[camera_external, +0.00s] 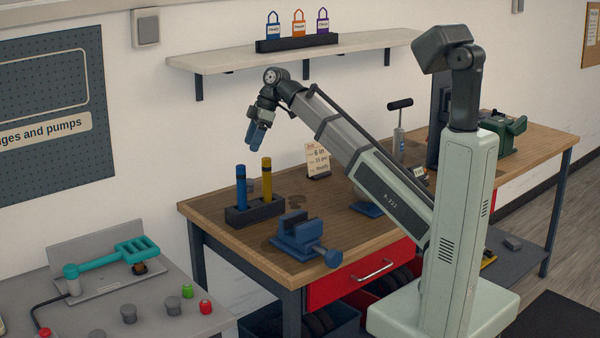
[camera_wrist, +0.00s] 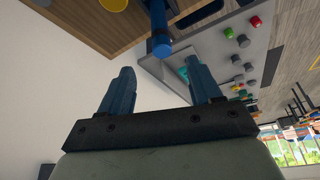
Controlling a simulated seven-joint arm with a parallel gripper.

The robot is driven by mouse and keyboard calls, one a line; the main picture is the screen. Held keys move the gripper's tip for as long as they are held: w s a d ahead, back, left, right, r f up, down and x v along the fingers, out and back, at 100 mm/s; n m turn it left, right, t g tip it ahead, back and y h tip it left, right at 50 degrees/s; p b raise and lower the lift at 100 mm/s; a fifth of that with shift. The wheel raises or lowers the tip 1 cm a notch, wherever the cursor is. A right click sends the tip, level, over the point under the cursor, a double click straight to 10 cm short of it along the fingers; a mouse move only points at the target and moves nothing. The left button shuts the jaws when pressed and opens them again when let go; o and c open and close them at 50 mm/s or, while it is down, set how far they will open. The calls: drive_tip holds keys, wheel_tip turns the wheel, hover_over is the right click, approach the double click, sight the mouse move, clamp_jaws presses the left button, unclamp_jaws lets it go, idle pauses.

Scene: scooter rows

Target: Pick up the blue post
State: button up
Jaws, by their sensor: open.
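The blue post (camera_external: 241,188) stands upright in a black holder (camera_external: 255,213) on the wooden bench, to the left of a yellow post (camera_external: 266,180). In the wrist view the blue post (camera_wrist: 159,30) shows beyond the gap between my fingers, with its rounded end toward me. My gripper (camera_external: 255,140) has blue fingers and is above the two posts, apart from them. In the wrist view my gripper (camera_wrist: 162,75) is open with nothing between its fingers. The lower ends of the posts are hidden in the holder.
A blue vise (camera_external: 298,235) sits on the bench in front of the holder. A small sign (camera_external: 318,160) stands behind to the right. A wall shelf (camera_external: 290,55) with padlocks is above. A grey side table (camera_external: 130,300) with a teal tool is at the lower left.

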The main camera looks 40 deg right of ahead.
sight(239, 174)
drive_tip(key=x, duration=0.7)
drive_tip(key=shift+a, duration=0.1)
drive_tip(key=shift+a+x, duration=0.15)
drive_tip(key=shift+x, duration=1.15)
drive_tip(key=shift+a+x, duration=0.1)
drive_tip(key=shift+x, duration=1.25)
drive_tip(key=shift+r, duration=0.15)
clamp_jaws()
